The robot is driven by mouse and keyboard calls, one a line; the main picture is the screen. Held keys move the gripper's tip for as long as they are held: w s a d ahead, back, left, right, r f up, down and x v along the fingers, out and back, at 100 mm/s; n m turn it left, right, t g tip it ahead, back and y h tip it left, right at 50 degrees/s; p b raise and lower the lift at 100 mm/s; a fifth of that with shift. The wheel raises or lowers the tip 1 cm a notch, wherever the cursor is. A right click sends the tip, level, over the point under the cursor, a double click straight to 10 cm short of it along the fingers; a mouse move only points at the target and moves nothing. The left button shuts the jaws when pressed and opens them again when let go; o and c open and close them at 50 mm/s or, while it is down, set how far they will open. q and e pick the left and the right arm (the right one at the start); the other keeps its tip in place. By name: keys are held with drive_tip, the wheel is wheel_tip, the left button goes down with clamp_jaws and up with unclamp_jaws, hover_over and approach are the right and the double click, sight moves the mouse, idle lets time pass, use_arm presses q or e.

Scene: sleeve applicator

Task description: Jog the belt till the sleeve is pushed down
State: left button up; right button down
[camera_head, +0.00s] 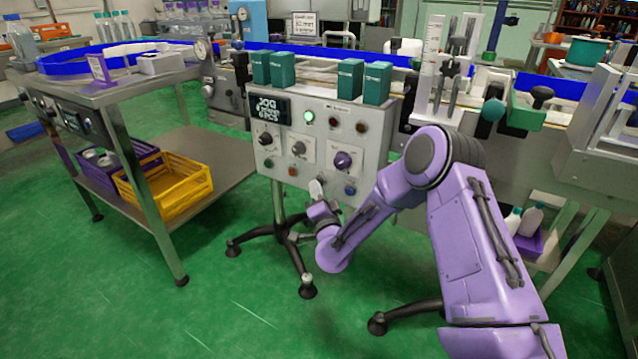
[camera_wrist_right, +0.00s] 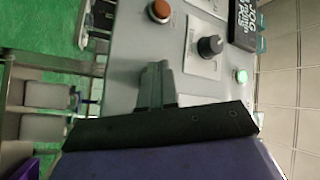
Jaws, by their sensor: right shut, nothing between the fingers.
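The grey control box (camera_head: 320,150) stands on a black-footed stand and carries a dark display (camera_head: 270,109) with "JOG" on it, a lit green lamp (camera_head: 308,117), knobs and buttons. My right gripper (camera_head: 316,188) is at the lower front of the box. In the right wrist view its fingers (camera_wrist_right: 154,84) are together and empty, close over the grey panel face; contact cannot be told. An orange-red button (camera_wrist_right: 159,11), a black knob (camera_wrist_right: 210,46) and the lit green lamp (camera_wrist_right: 241,76) show there. The belt (camera_head: 315,88) runs behind the box. I cannot make out the sleeve. My left gripper is out of view.
Several dark green cartons (camera_head: 349,80) stand along the top of the box. A scaled post (camera_head: 431,62) and clamps rise to the right. A steel table (camera_head: 125,90) with a yellow crate (camera_head: 165,187) below is at left.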

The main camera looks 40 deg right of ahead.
idle(0.4)
drive_tip(key=shift+s+a, duration=0.35)
drive_tip(key=shift+a, duration=0.35)
drive_tip(key=a, duration=0.1)
drive_tip(key=s+a, duration=0.1)
drive_tip(key=a, duration=0.1)
drive_tip(key=s+a, duration=0.1)
drive_tip(key=shift+a, duration=0.35)
drive_tip(key=shift+w, duration=0.1)
idle(3.2)
